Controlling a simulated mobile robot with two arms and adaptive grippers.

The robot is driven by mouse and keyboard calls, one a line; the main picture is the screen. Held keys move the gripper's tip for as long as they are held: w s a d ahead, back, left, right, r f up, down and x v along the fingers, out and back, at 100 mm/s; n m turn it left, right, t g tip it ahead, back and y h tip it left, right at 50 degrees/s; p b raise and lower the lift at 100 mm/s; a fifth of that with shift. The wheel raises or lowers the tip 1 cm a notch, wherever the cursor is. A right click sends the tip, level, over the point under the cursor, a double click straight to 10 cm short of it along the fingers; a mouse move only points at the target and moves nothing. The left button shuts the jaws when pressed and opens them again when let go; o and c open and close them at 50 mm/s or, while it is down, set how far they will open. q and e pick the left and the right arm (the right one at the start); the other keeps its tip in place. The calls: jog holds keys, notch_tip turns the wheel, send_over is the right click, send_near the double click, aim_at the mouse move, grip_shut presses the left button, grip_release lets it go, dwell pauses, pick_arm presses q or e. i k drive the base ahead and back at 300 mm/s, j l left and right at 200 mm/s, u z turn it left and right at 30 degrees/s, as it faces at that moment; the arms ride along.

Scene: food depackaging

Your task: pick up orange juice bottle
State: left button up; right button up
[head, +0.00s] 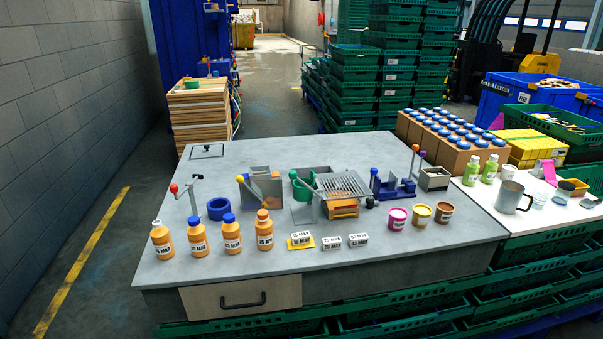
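Several orange juice bottles stand upright in a row at the left front of the grey table. The leftmost bottle (162,242) has a pale cap or top. A bottle with a blue cap (198,239) stands beside it, then another blue-capped bottle (232,235). The bottle with the orange cap (264,232) is at the right end of the row. Each has a white date label, too small to read surely. Neither of my grippers is in view.
Behind the bottles are a blue tape ring (219,208) and a red-knobbed lever (190,195). Date blocks (300,240) lie to their right, then three small cups (421,214). A grey mug (512,197) and green bottles (472,171) stand on the white right-hand surface.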

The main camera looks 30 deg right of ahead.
aim_at(160, 235)
jog(key=i+j, duration=0.2)
jog(key=j, duration=0.2)
jog(key=i+j, duration=0.2)
jog(key=j, duration=0.2)
jog(key=i+j+z, duration=0.1)
jog(key=j+z, duration=0.15)
jog(key=z, duration=0.15)
jog(key=j+z, duration=0.35)
jog(key=i+j+z, duration=0.1)
jog(key=j+z, duration=0.3)
jog(key=l, duration=0.15)
